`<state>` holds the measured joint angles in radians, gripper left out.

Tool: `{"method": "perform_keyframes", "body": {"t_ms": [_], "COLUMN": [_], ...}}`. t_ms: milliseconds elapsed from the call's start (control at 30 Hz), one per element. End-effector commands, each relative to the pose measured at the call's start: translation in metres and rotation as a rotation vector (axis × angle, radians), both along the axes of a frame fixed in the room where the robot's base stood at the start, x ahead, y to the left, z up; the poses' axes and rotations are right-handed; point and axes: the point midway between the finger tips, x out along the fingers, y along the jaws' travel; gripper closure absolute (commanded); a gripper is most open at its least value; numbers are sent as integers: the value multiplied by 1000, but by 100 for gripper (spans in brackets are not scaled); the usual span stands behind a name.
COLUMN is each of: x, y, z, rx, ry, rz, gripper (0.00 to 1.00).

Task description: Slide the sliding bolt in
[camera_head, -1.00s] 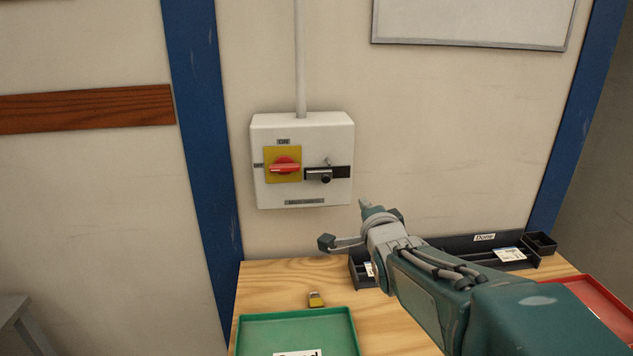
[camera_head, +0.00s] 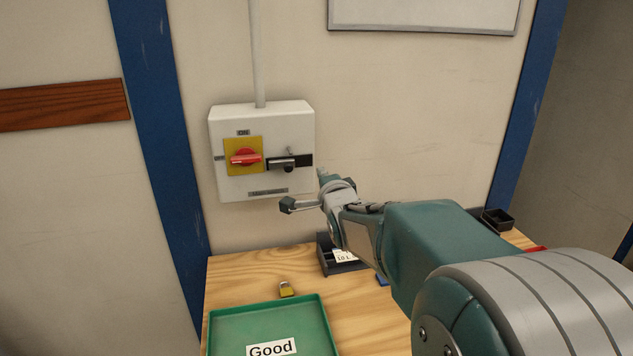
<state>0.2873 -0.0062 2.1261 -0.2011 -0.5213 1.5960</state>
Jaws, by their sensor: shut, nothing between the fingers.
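The sliding bolt (camera_head: 281,164) is a dark metal bar with a round knob on a black strip. It is on the front of a white switch box (camera_head: 262,182), right of the red rotary handle (camera_head: 245,158) on its yellow plate. The bolt's inner end lies close to the yellow plate; I cannot tell if it enters anything. My gripper (camera_head: 303,190) is at the lower right of the box, in front of the wall. It looks apart from the bolt and holds nothing. Its fingers are small and partly hidden by its own body.
A wooden bench (camera_head: 240,274) stands below the box. A grey conduit (camera_head: 257,55) runs up from the box.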

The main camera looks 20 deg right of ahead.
Motion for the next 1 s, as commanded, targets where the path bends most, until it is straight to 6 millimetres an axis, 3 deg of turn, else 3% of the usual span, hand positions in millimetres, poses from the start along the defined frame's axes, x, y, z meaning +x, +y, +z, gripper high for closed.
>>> {"method": "perform_keyframes", "body": {"t_ms": [267,500,1000], "x": [45,55,57], "y": [-4,23,29], "z": [-3,-7,-8], "rx": [0,1,0], "ry": [0,0,0], "rz": [3,3,1], "gripper": [100,100,100]}}
